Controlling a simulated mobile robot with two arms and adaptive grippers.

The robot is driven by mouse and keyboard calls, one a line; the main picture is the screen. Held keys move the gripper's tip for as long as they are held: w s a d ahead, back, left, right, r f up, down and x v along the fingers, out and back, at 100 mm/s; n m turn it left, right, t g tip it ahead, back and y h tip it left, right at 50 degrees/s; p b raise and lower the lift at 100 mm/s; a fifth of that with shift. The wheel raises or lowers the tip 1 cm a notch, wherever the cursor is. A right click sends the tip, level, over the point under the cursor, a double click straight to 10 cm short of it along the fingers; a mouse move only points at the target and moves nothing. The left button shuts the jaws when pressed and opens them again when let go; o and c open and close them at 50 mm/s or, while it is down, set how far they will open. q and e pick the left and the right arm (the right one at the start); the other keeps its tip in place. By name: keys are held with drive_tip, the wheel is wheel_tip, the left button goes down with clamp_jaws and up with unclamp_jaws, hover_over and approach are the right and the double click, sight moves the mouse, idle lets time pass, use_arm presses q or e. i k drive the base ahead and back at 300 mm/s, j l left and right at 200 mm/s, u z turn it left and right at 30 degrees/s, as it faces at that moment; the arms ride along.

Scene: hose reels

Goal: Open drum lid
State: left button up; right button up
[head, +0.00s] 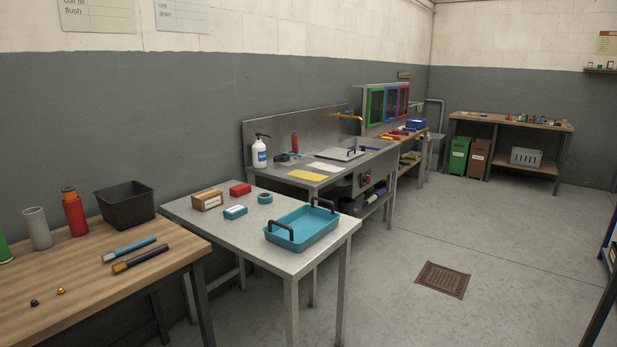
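I do not see a drum that I can be sure of in the head view. A flat grey panel (337,153) with a dark handle lies at the sink of the steel counter (283,173); I cannot tell whether it is a lid. A green bin (459,158) and a brown bin (479,159) stand under the far bench, small in view. Neither of my grippers is in view.
A wooden bench (180,237) at the left holds bottles, a black bin (125,206) and tools. A steel table (230,238) holds a blue tray (302,231) and small boxes. The floor right of the tables is open, with a brown grate (442,279).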

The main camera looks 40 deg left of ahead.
sight(341, 154)
drive_tip(key=i+u, duration=0.25)
drive_tip(key=i, duration=1.8)
drive_tip(key=i+z, duration=0.1)
drive_tip(key=i, duration=0.95)
drive_tip(key=i+u, duration=0.1)
drive_tip(key=i, duration=0.6)
drive_tip(key=i+l+u, duration=0.15)
drive_tip(key=i, duration=0.55)
drive_tip(key=i+l+u, duration=0.1)
drive_tip(key=i, duration=0.55)
drive_tip(key=i+u, duration=0.25)
drive_tip(key=i, duration=0.25)
drive_tip(key=i+u, duration=0.2)
drive_tip(key=i, duration=0.3)
drive_tip(key=i+l+u, duration=0.25)
drive_tip(key=i, duration=0.25)
drive_tip(key=i+l+u, duration=0.2)
drive_tip(key=i, duration=0.3)
drive_tip(key=i+l+u, duration=0.1)
drive_tip(key=l+u, duration=0.2)
drive_tip(key=l, duration=0.6)
drive_tip(key=l+u, duration=0.25)
drive_tip(key=l, duration=0.6)
drive_tip(key=u, duration=0.5)
